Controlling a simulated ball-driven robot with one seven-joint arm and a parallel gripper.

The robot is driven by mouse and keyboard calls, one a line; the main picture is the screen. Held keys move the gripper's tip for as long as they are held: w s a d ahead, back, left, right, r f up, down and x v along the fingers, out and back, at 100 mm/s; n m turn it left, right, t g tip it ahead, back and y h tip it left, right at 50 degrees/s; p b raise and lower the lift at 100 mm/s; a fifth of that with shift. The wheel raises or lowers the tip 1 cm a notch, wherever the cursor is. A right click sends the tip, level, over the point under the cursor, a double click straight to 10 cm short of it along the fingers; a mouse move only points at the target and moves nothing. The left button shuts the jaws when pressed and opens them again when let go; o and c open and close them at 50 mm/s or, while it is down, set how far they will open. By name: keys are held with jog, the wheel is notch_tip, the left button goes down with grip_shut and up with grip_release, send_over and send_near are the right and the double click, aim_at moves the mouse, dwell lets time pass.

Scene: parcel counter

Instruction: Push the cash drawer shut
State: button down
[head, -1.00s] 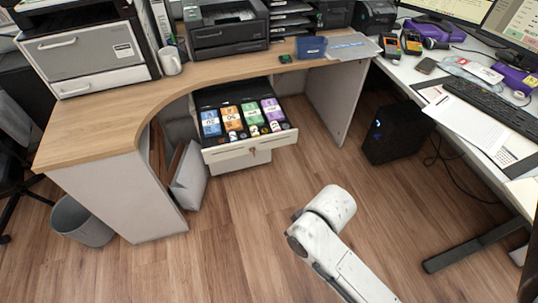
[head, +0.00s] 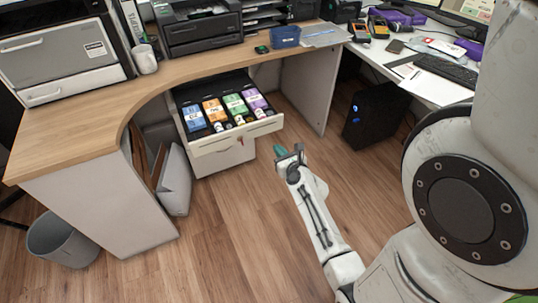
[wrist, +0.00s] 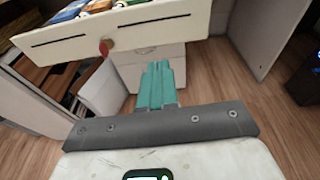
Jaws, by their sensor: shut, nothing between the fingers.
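The cash drawer (head: 240,138) stands pulled out under the counter in the head view, with colored note bundles and coins in its tray. Its pale front panel shows across the top of the wrist view (wrist: 165,26), with a red key tag (wrist: 104,47) hanging from it. My gripper (head: 281,150) is in front of the drawer, to its right in the head view and apart from it. In the wrist view its teal fingers (wrist: 157,82) are shut together and empty, pointing toward the cabinet below the drawer front.
The curved wooden counter (head: 85,130) runs above the drawer. Grey side panels (head: 303,85) flank the knee space. A black computer tower (head: 373,115) stands at right, a grey bin (head: 62,238) at lower left. The wooden floor (head: 235,235) before the drawer is clear.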

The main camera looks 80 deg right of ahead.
aim_at(264, 128)
jog(key=x, duration=0.2)
jog(key=r+x, duration=0.1)
jog(key=x, duration=0.2)
jog(key=b+x, duration=0.1)
jog(key=x, duration=0.2)
jog(key=shift+w+d+r, duration=0.15)
jog(key=shift+d+r, duration=0.2)
jog(key=shift+d, duration=0.05)
jog(key=shift+w+d, duration=0.1)
